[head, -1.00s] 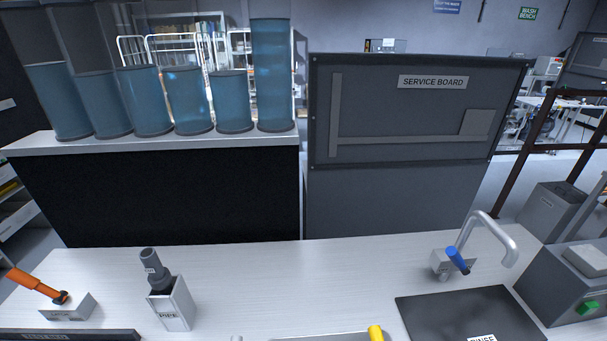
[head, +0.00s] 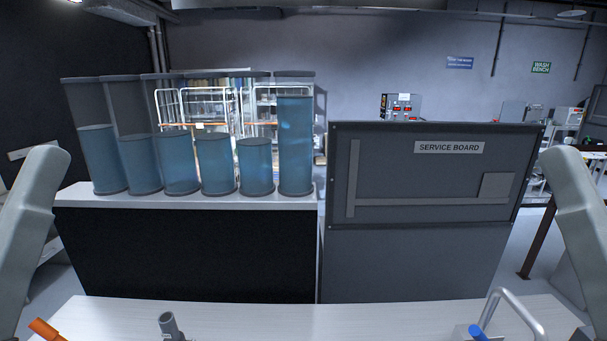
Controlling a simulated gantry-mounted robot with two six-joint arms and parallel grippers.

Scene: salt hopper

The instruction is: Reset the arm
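In the head view, a pale grey link of my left arm rises along the left edge, and a matching link of my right arm rises along the right edge. Neither gripper shows, so I cannot see whether they are open, shut or holding anything. The white bench (head: 300,318) shows only as a strip along the bottom.
On the bench are an orange handle (head: 45,330), a grey pipe (head: 170,325) and a faucet with a blue handle (head: 478,332), all cut off by the lower edge. Behind stand several blue-filled cylinders (head: 215,165) on a counter and the service board (head: 425,175).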

